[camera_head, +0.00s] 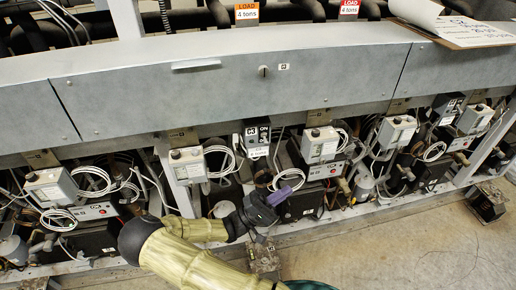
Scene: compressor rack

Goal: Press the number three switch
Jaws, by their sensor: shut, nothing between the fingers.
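A small switch box (257,140) marked with a 3 and "ON" hangs under the grey metal beam, near the middle of the head view. Its upper part is dark and a white label covers its lower part. The switch lever itself is too small to make out. My gripper (283,194) is below the box and slightly to its right, apart from it in the picture. Its purple fingers are shut and empty, and point up and to the right. How far it stands from the rack in depth I cannot tell.
The grey beam (230,85) runs across above the switches. Grey control boxes (188,166) with looped white cables hang on both sides, with another at right (320,144). Another dark box (450,106) is further right. A clipboard (465,32) lies on top.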

